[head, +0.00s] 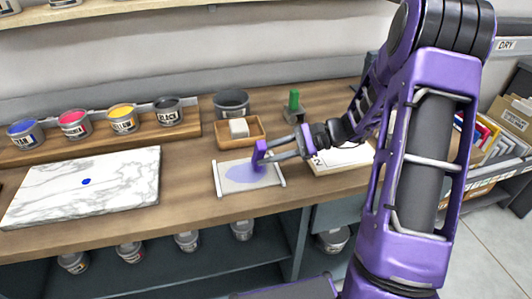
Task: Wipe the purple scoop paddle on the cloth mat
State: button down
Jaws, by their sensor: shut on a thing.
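The cloth mat (228,186) is a light grey piece with pale bars at its left and right edges, lying on the wooden bench. A purple-blue smear (244,172) spreads over its middle. My gripper (270,152) comes in from the right and is shut on the purple scoop paddle (260,150). The paddle is over the mat's upper right part, with its lower end at the smear. I cannot tell for certain whether it touches the cloth. My purple arm fills the right side of the view.
A marble slab (120,186) with a blue ink dab (86,181) lies at left. Behind it, blue (25,133), red (75,123), yellow (123,118) and black (167,111) cans stand on a wooden riser.

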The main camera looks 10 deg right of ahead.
jog(key=shift+d, duration=0.35)
notch_tip(320, 180, up, 8)
jog(key=p, duration=0.2)
dwell(0.3)
